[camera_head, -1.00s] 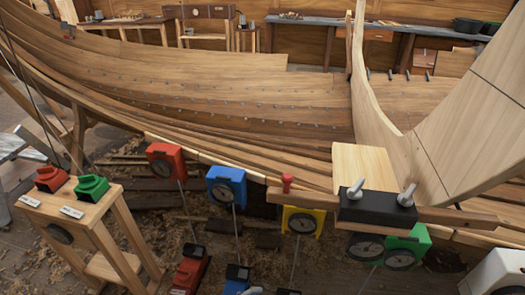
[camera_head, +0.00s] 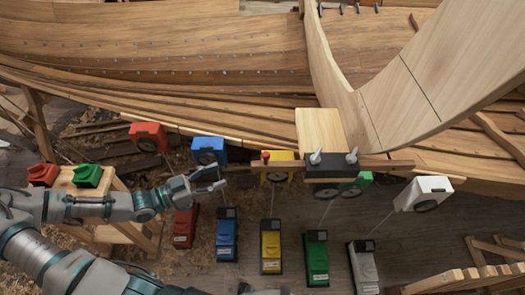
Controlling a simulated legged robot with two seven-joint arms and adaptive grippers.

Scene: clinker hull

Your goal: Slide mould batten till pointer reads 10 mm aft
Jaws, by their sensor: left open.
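The mould batten (camera_head: 390,166) is a wooden strip lying level along the hull edge. A black clamp block (camera_head: 335,169) with two silver levers sits across it, in front of a pale wood board (camera_head: 320,130). A red knob (camera_head: 265,156) stands near the batten's left end. My left gripper (camera_head: 222,178) is open and empty, just below and left of that end, close to the blue gauge; I cannot tell whether it touches anything. No pointer reading is legible. My right gripper is out of view.
Red (camera_head: 149,136), blue (camera_head: 208,150), yellow (camera_head: 283,158), green (camera_head: 356,184) and white (camera_head: 424,192) dial gauges line the hull edge. Matching coloured units stand on the floor below. A wooden stand (camera_head: 100,181) with red and green blocks is beside my left arm. A curved stem rises at right.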

